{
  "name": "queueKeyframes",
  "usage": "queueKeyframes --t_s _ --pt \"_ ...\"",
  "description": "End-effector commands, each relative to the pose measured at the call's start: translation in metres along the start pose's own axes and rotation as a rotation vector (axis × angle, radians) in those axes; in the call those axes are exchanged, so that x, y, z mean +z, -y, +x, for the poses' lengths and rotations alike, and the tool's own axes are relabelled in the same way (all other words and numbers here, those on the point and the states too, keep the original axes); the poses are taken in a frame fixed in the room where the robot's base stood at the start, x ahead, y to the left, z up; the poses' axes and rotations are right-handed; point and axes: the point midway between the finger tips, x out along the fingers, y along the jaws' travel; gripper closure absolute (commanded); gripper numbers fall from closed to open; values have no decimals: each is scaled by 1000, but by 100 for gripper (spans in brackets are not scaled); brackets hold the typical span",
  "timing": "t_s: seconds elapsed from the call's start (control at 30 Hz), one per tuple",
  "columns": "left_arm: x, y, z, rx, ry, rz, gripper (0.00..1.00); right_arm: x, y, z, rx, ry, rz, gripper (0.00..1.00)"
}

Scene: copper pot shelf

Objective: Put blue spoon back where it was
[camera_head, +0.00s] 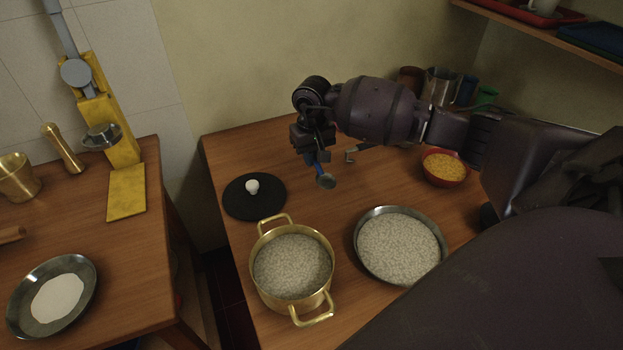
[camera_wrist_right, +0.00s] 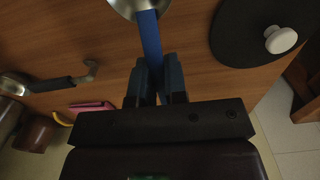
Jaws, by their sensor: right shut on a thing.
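The blue spoon (camera_head: 319,169) has a blue handle and a round metal bowl. My right gripper (camera_head: 314,157) is shut on its handle, and the bowl hangs downward over the wooden table between the black lid and a hooked utensil. In the right wrist view, the blue handle (camera_wrist_right: 151,38) runs up from between the fingers (camera_wrist_right: 156,84), and the bowl is partly cut off at the top edge. I cannot tell how high the bowl is above the table. My left gripper is not in view.
A black lid (camera_head: 238,203) with a white knob, a brass pot (camera_head: 268,238) and a metal pan (camera_head: 362,222) stand nearby. The hooked utensil (camera_head: 352,153) lies behind my gripper. A red bowl (camera_head: 443,180) and several cups (camera_head: 440,88) are right. A shelf (camera_head: 545,32) overhangs upper right.

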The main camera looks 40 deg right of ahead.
Motion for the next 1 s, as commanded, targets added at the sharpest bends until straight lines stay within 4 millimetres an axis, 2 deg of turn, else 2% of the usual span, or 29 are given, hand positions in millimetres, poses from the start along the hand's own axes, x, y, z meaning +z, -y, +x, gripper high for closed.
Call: queueKeyframes --t_s 0.03,0.1,0.43,0.67,1.0 --pt "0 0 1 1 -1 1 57 0 1 13 -2 4 2 100" --pt "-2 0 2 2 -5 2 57 0 0 23 -1 3 2 100" --pt "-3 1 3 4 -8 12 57 0 1 44 -2 0 1 100" --pt "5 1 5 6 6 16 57 0 1 76 -1 3 1 100" --pt "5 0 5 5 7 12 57 0 0 79 0 -1 1 100"
